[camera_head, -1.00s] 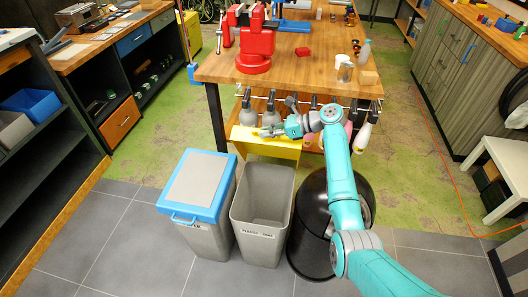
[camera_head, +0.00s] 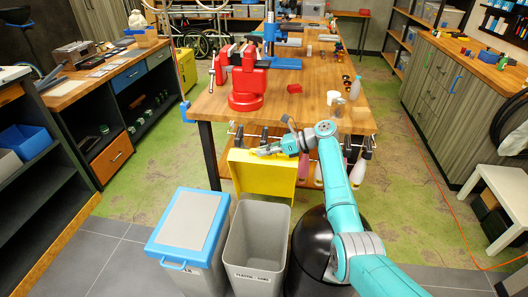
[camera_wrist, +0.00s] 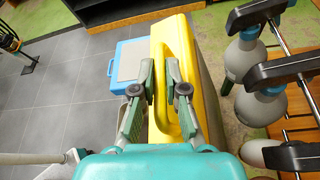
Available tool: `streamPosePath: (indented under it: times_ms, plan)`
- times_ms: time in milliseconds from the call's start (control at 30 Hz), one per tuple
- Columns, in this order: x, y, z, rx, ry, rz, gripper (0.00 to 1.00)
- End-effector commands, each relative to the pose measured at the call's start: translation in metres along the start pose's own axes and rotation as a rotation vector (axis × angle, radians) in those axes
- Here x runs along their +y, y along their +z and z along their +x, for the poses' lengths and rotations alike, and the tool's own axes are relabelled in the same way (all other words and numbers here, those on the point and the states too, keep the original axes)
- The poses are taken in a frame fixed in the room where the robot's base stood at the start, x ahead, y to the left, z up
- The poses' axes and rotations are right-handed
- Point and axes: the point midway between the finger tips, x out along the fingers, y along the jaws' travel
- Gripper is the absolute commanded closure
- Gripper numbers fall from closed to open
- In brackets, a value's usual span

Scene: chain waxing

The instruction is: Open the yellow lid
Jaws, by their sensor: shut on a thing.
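The yellow lid (camera_head: 264,178) stands raised and near upright behind the open grey bin (camera_head: 255,262), whose front carries a plastic and cans label. In the wrist view the lid (camera_wrist: 188,42) is seen along its edge, with a raised yellow handle facing my gripper. My gripper (camera_head: 259,151) is at the lid's top edge. In the wrist view my gripper (camera_wrist: 160,78) has its two fingers on either side of the handle, shut on it. The lid's hinge is not clearly visible.
A bin with a shut blue lid (camera_head: 188,222) stands to the left, and a round black bin (camera_head: 312,240) to the right. Spray bottles (camera_wrist: 245,60) hang from a rail near the lid. The wooden workbench (camera_head: 222,112) stands behind.

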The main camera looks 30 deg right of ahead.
Motion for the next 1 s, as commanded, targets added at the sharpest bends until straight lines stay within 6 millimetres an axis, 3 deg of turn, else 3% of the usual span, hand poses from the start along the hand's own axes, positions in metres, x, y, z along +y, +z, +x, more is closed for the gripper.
streamPosePath:
  times_ms: [33,67,100,533,1000]
  plan:
    - [0.000,-0.001,0.001,0.001,0.001,0.001,1.00]
    - [0.000,-0.001,0.001,0.001,0.001,0.001,0.86]
    - [0.000,-0.001,0.001,0.001,0.001,0.001,0.77]
    - [0.000,-0.001,-0.008,0.000,-0.001,0.001,0.77]
    - [-0.001,-0.001,-0.092,0.000,-0.002,0.001,0.77]
